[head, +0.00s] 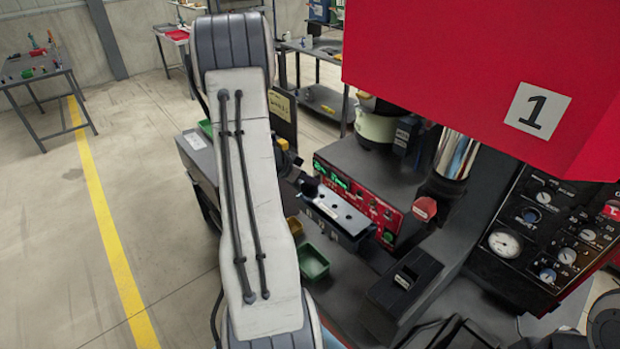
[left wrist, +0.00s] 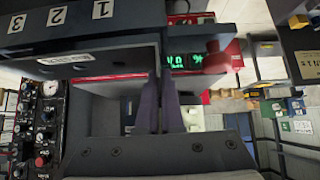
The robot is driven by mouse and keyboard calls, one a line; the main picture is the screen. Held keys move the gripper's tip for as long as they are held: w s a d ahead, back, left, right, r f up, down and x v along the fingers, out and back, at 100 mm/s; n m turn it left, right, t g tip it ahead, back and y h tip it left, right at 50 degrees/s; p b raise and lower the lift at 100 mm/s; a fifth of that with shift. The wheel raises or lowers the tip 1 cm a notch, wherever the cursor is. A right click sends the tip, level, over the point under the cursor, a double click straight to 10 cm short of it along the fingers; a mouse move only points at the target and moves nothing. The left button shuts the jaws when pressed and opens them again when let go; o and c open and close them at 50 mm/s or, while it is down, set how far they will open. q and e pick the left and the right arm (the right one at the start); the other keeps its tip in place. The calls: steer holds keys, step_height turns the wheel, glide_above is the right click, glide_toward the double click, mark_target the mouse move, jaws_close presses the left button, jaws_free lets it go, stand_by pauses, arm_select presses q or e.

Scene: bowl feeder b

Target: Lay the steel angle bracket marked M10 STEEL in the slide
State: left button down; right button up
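A dark plate with a small white label (left wrist: 65,59) reaches to the fingertips from the left. Its lettering is too small to read, so I cannot tell whether it is the M10 STEEL bracket or part of the slide. My right gripper does not show clearly in either view.
A dark ledge numbered 1, 2, 3 (left wrist: 57,15) runs close beyond the fingertips. A red control panel (head: 350,192) with green displays stands beside the gripper. A green bin (head: 313,262) is below. A large red housing (head: 450,60) overhangs on the right, and a gauge panel (head: 540,225) stands below it.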

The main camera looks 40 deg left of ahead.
arm_select(q)
steer(key=shift+f+b, duration=0.4)
steer(key=shift+f, duration=0.45)
steer(key=c, duration=1)
jaws_free()
steer(key=shift+r, duration=0.1)
steer(key=shift+a, duration=0.1)
steer(key=shift+s+a+r, duration=0.1)
steer(key=shift+s+r, duration=0.1)
steer(key=v, duration=0.9)
steer(key=shift+s+d+r, duration=0.3)
steer(key=shift+d, duration=0.05)
